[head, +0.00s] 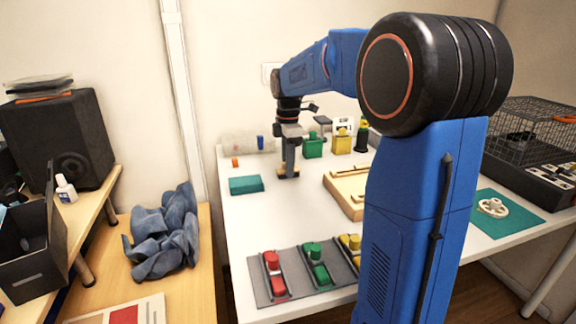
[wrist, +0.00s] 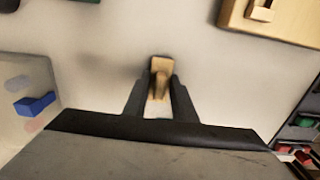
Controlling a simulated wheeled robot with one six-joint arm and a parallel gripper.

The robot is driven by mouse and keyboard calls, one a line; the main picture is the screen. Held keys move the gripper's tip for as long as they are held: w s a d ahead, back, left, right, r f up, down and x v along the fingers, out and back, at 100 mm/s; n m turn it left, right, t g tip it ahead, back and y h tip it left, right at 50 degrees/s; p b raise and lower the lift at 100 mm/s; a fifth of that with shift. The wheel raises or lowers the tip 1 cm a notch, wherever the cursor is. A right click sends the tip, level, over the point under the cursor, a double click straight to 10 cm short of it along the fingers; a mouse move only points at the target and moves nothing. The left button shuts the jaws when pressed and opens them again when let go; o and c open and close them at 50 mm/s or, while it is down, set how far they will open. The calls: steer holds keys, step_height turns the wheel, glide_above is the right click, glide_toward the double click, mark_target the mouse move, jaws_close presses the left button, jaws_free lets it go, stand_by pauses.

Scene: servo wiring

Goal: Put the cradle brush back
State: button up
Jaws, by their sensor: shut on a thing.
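My gripper (head: 288,172) points down over the white table, left of the wooden block. Its fingers are shut on a small wooden piece, apparently the brush (head: 289,177). In the wrist view the brush (wrist: 160,66) shows between the two fingertips (wrist: 160,88); its lower part is hidden, and I cannot tell whether it touches the table. A pale wooden block (head: 341,202), apparently the cradle, lies right of the gripper, partly behind my arm. It also shows at the top right of the wrist view (wrist: 292,27).
A teal block (head: 246,185) lies left of the gripper. A clear bin with a blue piece (head: 260,143) and green (head: 312,149) and yellow (head: 342,145) containers stand behind. A grey mat (head: 262,294) with coloured clamps lies in front. Table between is clear.

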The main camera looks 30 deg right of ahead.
steer(key=o, duration=1)
steer(key=shift+f, duration=0.1)
step_height(320, 180, up, 12)
steer(key=shift+r, duration=0.15)
steer(key=shift+s, duration=0.1)
stand_by(0.4)
